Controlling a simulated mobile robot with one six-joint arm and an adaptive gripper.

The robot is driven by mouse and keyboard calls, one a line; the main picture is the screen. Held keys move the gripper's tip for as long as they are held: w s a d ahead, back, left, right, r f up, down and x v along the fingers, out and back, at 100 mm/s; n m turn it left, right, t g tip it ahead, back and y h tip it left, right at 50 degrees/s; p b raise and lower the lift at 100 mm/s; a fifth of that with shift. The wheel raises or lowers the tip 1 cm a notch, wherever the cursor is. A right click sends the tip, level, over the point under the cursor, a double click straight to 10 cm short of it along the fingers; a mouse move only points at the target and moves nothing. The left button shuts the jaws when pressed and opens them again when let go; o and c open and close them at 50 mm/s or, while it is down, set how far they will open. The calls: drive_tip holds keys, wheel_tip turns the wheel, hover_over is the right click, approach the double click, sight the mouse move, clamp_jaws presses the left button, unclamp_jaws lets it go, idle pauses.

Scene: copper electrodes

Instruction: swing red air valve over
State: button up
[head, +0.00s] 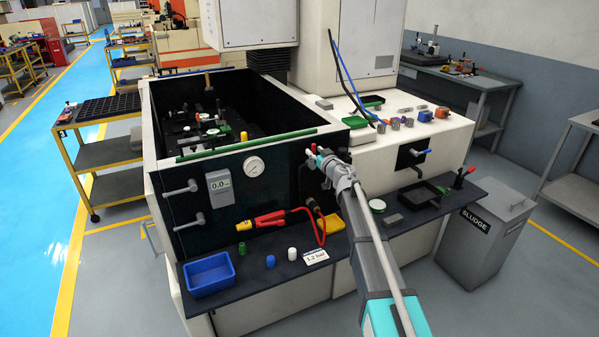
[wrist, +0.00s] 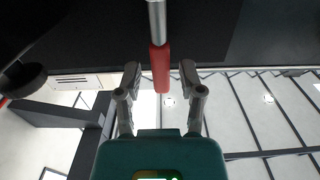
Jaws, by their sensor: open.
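The red air valve handle (wrist: 161,68) shows in the wrist view as a red sleeve on a bright metal rod coming from the top. My gripper (wrist: 160,78) is open, with one finger on each side of the red sleeve and visible gaps on both sides. In the head view a small red tip (head: 313,148) shows on the dark front panel, right beside my gripper (head: 318,160). My gripper and arm hide most of the valve there.
The dark front panel (head: 290,185) carries a round gauge (head: 253,166), a grey display (head: 220,186) and grey lever handles. Below, a dark shelf holds a blue bin (head: 208,274), a red-yellow clamp tool (head: 270,219), small caps and a "1.2 bar" card (head: 315,256).

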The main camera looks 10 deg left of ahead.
drive_tip(key=shift+w+a, duration=0.2)
drive_tip(key=shift+w, duration=0.05)
idle(0.4)
clamp_jaws()
idle(0.4)
